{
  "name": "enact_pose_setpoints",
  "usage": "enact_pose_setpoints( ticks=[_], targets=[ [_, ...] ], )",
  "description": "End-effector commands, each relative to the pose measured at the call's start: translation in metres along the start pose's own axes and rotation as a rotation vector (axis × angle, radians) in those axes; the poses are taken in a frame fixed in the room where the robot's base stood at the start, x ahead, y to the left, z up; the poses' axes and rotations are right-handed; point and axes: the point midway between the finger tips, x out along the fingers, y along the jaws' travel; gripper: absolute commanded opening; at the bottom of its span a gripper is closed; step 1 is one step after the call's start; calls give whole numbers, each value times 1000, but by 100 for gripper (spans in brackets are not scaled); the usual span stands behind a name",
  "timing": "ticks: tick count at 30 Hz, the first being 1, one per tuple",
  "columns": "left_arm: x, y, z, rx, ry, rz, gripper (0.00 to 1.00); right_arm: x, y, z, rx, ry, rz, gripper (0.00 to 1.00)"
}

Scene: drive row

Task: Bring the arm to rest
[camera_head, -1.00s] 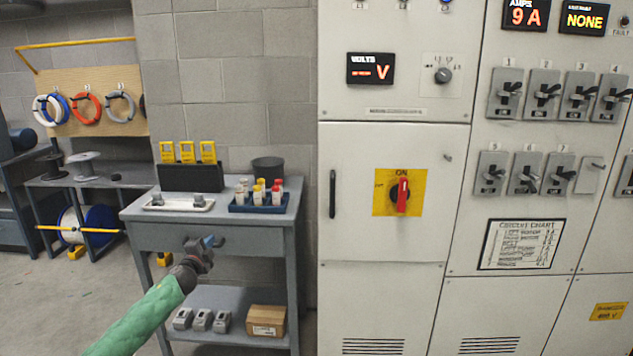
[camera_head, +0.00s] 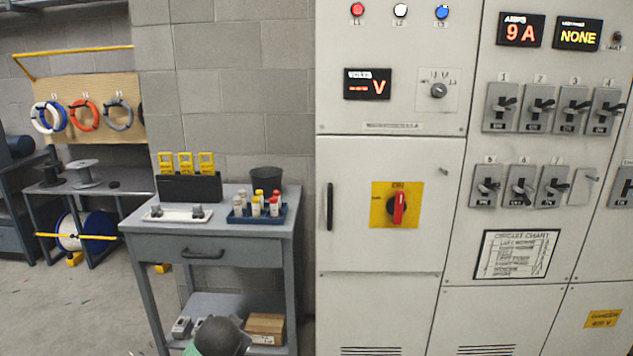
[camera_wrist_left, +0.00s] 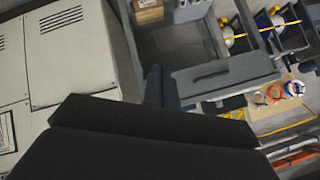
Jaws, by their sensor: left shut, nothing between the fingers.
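My left arm (camera_head: 222,338) shows only as a dark rounded part with a bit of green at the bottom edge of the head view, in front of the cart's lower shelf. Its fingers are out of that view. In the left wrist view the left gripper (camera_wrist_left: 158,85) shows its fingertips together and empty, above the dark gripper body that fills the bottom. The cart drawer and the white cabinet lie beyond it, seen rotated. My right gripper is in neither view.
A grey cart (camera_head: 215,226) carries a white tray (camera_head: 178,214) and a blue tray (camera_head: 257,219). A cardboard box (camera_head: 265,326) is on its lower shelf. The white switchgear cabinet (camera_head: 380,293) with a red-handled switch (camera_head: 399,207) stands right.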

Motion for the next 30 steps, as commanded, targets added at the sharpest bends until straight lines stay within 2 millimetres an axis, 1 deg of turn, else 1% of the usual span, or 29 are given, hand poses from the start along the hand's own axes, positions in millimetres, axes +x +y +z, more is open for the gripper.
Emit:
enact_pose_setpoints(
  ticks=[1, 6, 9, 15, 20, 26, 30],
  targets=[
    [-14, 14, 12, -16, -19, 40, 0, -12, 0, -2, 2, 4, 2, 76],
    [-52, 51, 52, -66, -70, 148, 0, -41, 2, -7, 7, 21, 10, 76],
    [-73, 69, 73, -97, -85, 202, 0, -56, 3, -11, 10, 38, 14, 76],
    [-110, 100, 115, -160, -131, 283, 0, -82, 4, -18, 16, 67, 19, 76],
    [-135, 121, 153, -207, -191, 329, 0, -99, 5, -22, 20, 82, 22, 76],
    [-158, 153, 208, -255, -305, 383, 0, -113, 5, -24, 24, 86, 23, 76],
    [-178, 177, 247, -279, -388, 421, 0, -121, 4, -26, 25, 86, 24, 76]
  ],
)
